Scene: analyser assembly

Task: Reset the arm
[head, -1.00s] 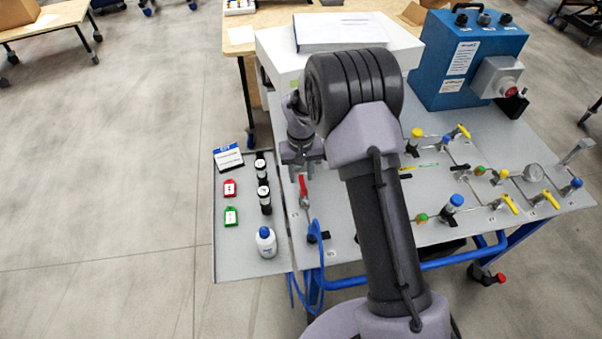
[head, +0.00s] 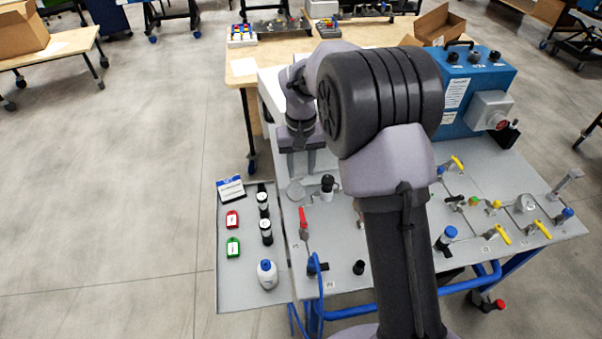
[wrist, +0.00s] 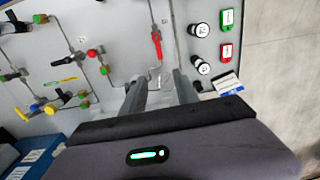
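My gripper (head: 301,170) hangs at the end of my raised arm, above the left part of the grey panel table (head: 345,285) in the head view. In the wrist view the two fingers of my gripper (wrist: 158,78) are apart, with nothing held between them. Past the fingertips lies the panel with a red-handled valve (wrist: 156,44); that red valve also shows in the head view (head: 303,222), below the gripper. My arm hides the middle of the panel and much of the white box (head: 266,92) behind it.
A grey side tray (head: 236,292) holds a white bottle (head: 267,274), red (head: 232,219) and green (head: 233,247) tags, black-and-white cylinders and a small sign (head: 230,188). A blue case (head: 478,75) stands at the back right. Yellow-handled valves (head: 503,234) stand right of my arm. Open floor lies left.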

